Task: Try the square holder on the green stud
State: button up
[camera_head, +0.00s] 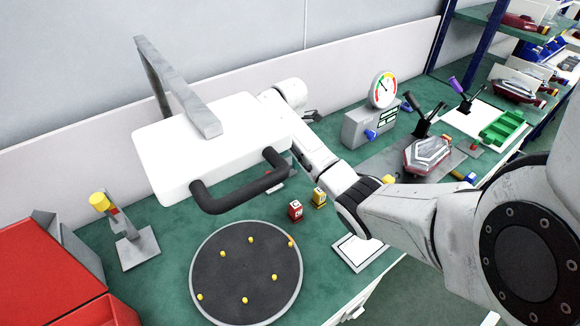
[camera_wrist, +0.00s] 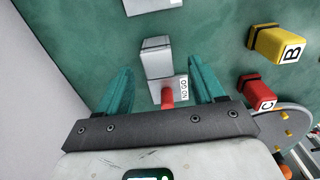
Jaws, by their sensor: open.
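My gripper (camera_wrist: 163,90) is open, its two teal fingers spread and nothing held between them. Below and between them in the wrist view is a grey block (camera_wrist: 157,58) on a pale base with a red stud (camera_wrist: 167,98) and a "NO GO" label. No green stud can be made out. A red block-shaped holder marked C (camera_wrist: 257,93) and a yellow one marked B (camera_wrist: 275,43) stand to the right. In the head view the red holder (camera_head: 296,210) and yellow holder (camera_head: 319,197) stand side by side; which is the square one I cannot tell.
A dark round disc (camera_head: 225,265) with several yellow pegs lies at the front, left of a white-framed pad (camera_head: 357,252). A grey stand (camera_head: 135,245) and red bins (camera_head: 50,275) are at left.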

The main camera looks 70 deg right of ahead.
aim_at(290, 161)
jog(key=shift+d+f, duration=0.2)
jog(key=shift+f, duration=1.65)
jog(key=shift+c, duration=0.4)
jog(key=c, duration=0.9)
jog(key=shift+r, duration=0.1)
jog(key=shift+c, duration=0.2)
jog(key=shift+w+r, duration=0.1)
jog(key=shift+r, duration=0.5)
jog(key=s+a+r+p, duration=0.5)
jog(key=s+r+p, duration=0.6)
jog(key=s, duration=0.2)
jog(key=shift+r, duration=0.3)
